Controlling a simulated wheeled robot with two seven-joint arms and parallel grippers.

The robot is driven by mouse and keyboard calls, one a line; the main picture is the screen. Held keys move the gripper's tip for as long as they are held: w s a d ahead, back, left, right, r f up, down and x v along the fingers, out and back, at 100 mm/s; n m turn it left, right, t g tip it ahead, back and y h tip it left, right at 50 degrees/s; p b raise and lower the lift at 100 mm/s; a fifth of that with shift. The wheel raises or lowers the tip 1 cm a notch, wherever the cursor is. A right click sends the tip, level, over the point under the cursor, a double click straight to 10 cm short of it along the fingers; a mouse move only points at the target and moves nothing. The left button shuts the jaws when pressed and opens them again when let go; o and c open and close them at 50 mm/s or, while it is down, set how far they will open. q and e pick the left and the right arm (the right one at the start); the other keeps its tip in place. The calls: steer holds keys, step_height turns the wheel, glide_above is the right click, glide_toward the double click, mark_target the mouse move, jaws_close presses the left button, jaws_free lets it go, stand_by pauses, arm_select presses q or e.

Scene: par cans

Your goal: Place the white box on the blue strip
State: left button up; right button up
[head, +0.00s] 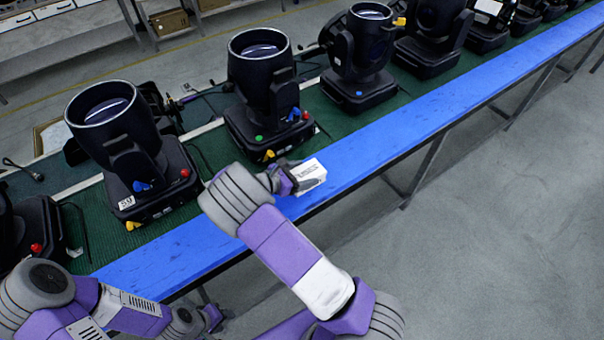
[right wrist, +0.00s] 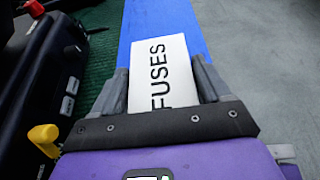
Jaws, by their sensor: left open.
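The white box (head: 311,173), marked FUSES, is over the blue strip (head: 440,108) near its front edge in the head view. I cannot tell whether it touches the strip. In the right wrist view the white box (right wrist: 162,70) is between the two dark fingers of my right gripper (right wrist: 163,85), which appear closed on its sides. My right gripper (head: 285,180) hides the box's left end in the head view. My left gripper (head: 213,318) is open and empty, low at the bottom left, in front of the strip's edge.
Black stage lights stand in a row on the green mat (head: 315,135) behind the strip. The strip is clear to the right of the box. Bare grey floor (head: 490,230) lies in front.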

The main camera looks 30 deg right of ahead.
steer(key=o, duration=0.4)
steer(key=shift+f, duration=0.15)
steer(key=shift+a, duration=0.1)
steer(key=v, duration=1.2)
